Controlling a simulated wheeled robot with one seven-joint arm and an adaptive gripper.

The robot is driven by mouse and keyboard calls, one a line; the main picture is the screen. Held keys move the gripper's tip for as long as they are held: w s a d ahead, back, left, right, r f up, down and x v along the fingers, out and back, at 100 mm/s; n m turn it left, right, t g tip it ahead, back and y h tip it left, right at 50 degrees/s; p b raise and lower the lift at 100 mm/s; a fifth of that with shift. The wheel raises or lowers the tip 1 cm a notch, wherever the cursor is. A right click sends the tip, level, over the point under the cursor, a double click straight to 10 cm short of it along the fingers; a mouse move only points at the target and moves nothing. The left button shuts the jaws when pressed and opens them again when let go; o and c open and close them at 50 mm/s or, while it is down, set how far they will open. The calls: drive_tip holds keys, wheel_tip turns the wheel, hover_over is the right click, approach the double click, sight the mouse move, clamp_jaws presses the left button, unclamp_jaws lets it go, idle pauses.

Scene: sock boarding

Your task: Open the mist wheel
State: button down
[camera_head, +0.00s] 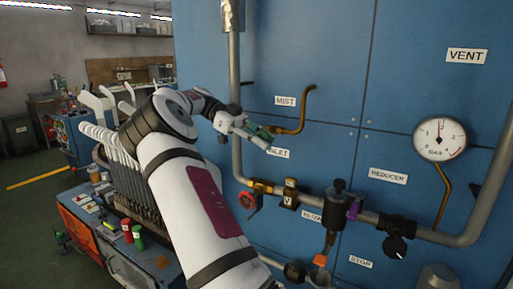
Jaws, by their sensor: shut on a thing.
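My gripper (264,138) is at the left end of the thin brass pipe (303,110), just below the MIST label (285,101). It is shut on a small green mist wheel (262,132) at this pipe. The fingers cover much of the wheel, so its full outline and how far it is turned cannot be told. My arm reaches up to it from the lower middle of the picture.
Blue panels (335,60) stand behind. A grey vertical pipe (235,70) runs beside my wrist. Below are a red wheel (250,202), brass fittings, a black-topped valve (338,200) and a black knob (394,246). A round gauge (440,139) is at right. A cluttered cabinet (75,210) stands left.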

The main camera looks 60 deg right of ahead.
sight(264, 130)
drive_tip(key=shift+s+f+g+b, duration=0.1)
drive_tip(key=shift+g+b, duration=0.45)
drive_tip(key=shift+g, duration=0.5)
drive_tip(key=shift+s+f+g+b, duration=0.1)
drive_tip(key=shift+g+b, duration=0.45)
drive_tip(key=shift+g, duration=0.5)
drive_tip(key=c, duration=1.6)
unclamp_jaws()
drive_tip(key=shift+r, duration=0.1)
wheel_tip(264, 130, up, 10)
drive_tip(key=shift+s, duration=0.1)
